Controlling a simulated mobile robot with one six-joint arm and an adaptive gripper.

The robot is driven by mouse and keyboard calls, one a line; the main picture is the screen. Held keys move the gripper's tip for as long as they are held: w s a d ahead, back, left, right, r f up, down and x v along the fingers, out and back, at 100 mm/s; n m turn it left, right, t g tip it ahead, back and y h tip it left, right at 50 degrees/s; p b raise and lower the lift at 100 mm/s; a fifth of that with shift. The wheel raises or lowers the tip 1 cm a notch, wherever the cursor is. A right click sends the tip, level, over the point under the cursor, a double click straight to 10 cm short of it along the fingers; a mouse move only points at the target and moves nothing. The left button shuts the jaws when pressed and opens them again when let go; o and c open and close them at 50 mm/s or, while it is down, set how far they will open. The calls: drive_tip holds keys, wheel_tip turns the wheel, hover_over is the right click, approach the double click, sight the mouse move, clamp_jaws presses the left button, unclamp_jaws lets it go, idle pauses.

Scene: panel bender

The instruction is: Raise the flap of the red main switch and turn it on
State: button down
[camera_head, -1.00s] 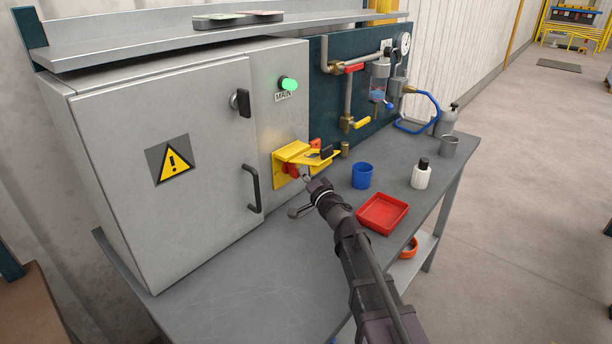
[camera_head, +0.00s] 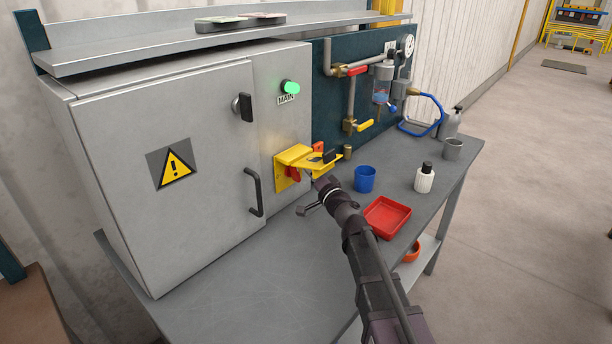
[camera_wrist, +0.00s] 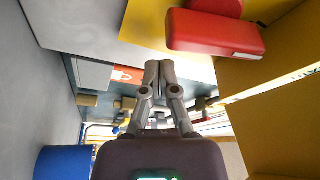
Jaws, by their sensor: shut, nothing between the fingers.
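The yellow flap (camera_head: 312,162) of the main switch is raised and stands out from the grey cabinet's front. The red switch handle (camera_head: 293,174) is below it, partly hidden by the flap. In the wrist view the red handle (camera_wrist: 215,32) is large at the upper right, with yellow plate (camera_wrist: 285,110) beside it. My gripper (camera_wrist: 160,68) is shut and empty, its fingertips just left of and below the handle in that view, apart from it. In the head view my gripper (camera_head: 314,184) is just right of the handle, below the flap. A green lamp (camera_head: 290,87) labelled MAIN glows above.
A blue cup (camera_head: 365,179), a red tray (camera_head: 387,217) and a white bottle (camera_head: 424,178) stand on the bench to the right. The cabinet door handle (camera_head: 254,192) is at the left. Pipes and valves (camera_head: 352,100) are behind. The front bench top is clear.

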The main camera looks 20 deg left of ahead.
drive_tip(key=d+r+v, duration=0.1)
drive_tip(key=v, duration=0.8)
drive_tip(key=shift+w+d+b, duration=0.15)
drive_tip(key=shift+d+b, duration=0.05)
drive_tip(key=shift+b, duration=0.2)
